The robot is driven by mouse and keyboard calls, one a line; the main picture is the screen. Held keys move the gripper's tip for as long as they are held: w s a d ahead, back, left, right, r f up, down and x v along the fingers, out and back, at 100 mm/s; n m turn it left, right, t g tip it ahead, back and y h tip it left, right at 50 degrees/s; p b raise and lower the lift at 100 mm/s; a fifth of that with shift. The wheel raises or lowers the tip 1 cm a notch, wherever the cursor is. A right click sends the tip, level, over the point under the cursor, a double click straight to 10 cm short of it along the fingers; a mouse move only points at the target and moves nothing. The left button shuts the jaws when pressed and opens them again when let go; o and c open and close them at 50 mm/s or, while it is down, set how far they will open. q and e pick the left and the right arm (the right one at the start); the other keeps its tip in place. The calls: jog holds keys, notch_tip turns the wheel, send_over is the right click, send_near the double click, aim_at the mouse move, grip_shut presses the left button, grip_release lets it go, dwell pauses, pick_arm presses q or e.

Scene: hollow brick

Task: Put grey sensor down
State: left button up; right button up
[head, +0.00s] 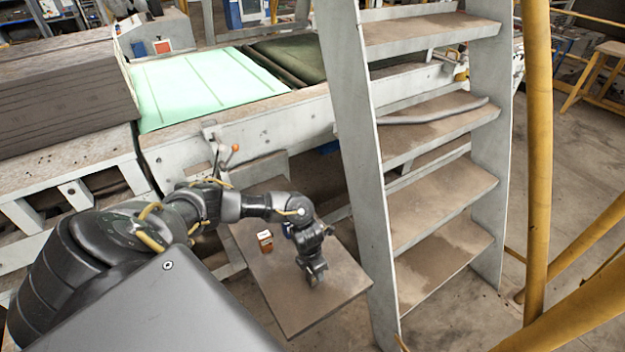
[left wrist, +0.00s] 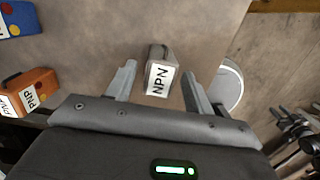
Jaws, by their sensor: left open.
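The grey sensor (left wrist: 160,69), a small box with a white "NPN" label, is on the brown tabletop in the left wrist view. My left gripper (left wrist: 158,82) is open, with one finger on each side of the sensor and a gap visible on both sides. In the head view my left gripper (head: 314,278) points down low over the small brown table (head: 335,290), near its front part. I cannot make out the grey sensor in the head view; the gripper covers that spot. My right gripper is not in view.
An orange sensor with a white label (head: 265,240) stands on the table left of my gripper; it also shows in the left wrist view (left wrist: 30,93). A blue sensor (left wrist: 18,18) lies beyond it. A metal stair (head: 430,150) rises close to the table's right.

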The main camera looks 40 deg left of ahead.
pick_arm(q)
notch_tip(320, 180, up, 12)
jog(key=s, duration=0.1)
jog(key=shift+s+a+f, duration=0.2)
jog(key=shift+f, duration=0.05)
jog(key=shift+f, duration=0.1)
dwell(0.4)
